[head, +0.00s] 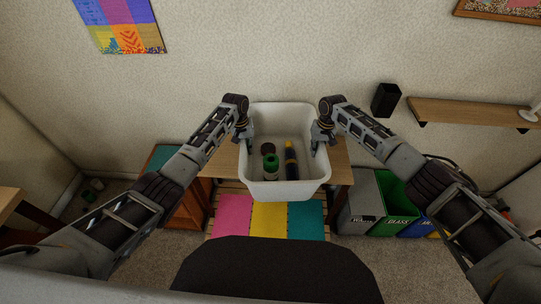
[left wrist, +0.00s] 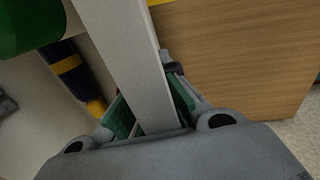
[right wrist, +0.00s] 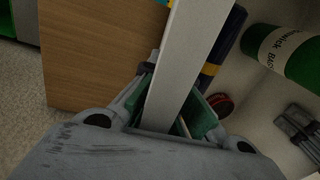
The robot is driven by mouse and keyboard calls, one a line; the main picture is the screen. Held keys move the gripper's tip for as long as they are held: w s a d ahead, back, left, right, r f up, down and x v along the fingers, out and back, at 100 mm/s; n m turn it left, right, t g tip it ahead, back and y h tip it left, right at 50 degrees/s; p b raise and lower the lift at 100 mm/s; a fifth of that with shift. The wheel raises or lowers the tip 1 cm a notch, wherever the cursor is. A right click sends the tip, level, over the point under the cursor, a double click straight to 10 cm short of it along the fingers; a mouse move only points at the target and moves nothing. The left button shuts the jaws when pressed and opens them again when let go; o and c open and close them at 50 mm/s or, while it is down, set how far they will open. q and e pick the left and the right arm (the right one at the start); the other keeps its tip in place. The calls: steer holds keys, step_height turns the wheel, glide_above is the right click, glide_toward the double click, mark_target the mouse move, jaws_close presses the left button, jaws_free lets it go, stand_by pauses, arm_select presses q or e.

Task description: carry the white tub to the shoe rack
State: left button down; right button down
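The white tub (head: 286,190) is upright in the middle of the head view, over a wooden tabletop (head: 340,160). I cannot tell whether it rests on the wood or hangs just above it. It holds a green-topped container (head: 271,162), a dark bottle with a yellow cap (head: 290,165) and a dark round can (head: 268,148). My left gripper (head: 247,143) is shut on the tub's left wall, which passes between the green pads (left wrist: 150,112). My right gripper (head: 319,143) is shut on the right wall the same way (right wrist: 172,112). I cannot identify a shoe rack for certain.
A slatted wooden piece with pink, yellow and teal panels (head: 255,215) is low in front. A brown cabinet with a teal top (head: 188,208) stands left. Grey, green (head: 398,200) and blue bins stand right. A wall shelf (head: 465,112) is at right.

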arm_select(q)
steer(key=shift+f+b, duration=0.5)
arm_select(e)
steer(key=shift+f, duration=0.5)
arm_select(q)
steer(key=c, duration=2.1)
jaws_free()
steer(key=shift+f, duration=0.1)
arm_select(e)
steer(key=c, duration=2.1)
jaws_free()
steer(key=shift+f, duration=0.1)
arm_select(q)
steer(key=o, duration=0.5)
steer(key=shift+c, duration=0.2)
arm_select(e)
steer(key=o, duration=0.5)
steer(key=shift+c, duration=0.2)
arm_select(q)
steer(key=shift+r, duration=0.2)
step_height(320, 180, up, 12)
steer(key=a, duration=0.1)
steer(key=shift+a+f, duration=0.15)
steer(key=shift+a, duration=0.05)
arm_select(e)
step_height(320, 180, up, 12)
steer(key=d, duration=0.1)
steer(key=shift+d, duration=0.2)
arm_select(q)
steer(key=shift+s+f, duration=0.1)
